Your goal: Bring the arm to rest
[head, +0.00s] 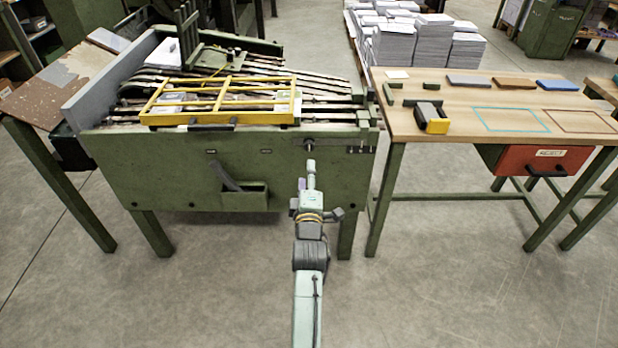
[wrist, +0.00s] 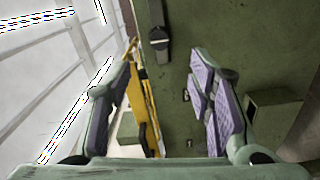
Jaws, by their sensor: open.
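My arm (head: 309,257) reaches forward from the bottom of the head view toward the green gathering machine (head: 190,165). My gripper (head: 302,184) is in front of the machine's front panel, near its right end. In the wrist view my gripper (wrist: 163,62) is open, its two purple-padded fingers spread wide with nothing held between them. The yellow guard frame (head: 220,120) lies over the machine's top. It also shows in the wrist view (wrist: 148,95) beyond the left finger. The small size in the head view hides the exact gap to the panel.
A wooden-topped table (head: 460,108) stands to the right, with coloured blocks, a black and yellow device (head: 432,117) and a red drawer (head: 545,161). A small green tray (head: 245,194) juts from the machine's front. Paper stacks (head: 395,48) stand behind. The floor in front is clear.

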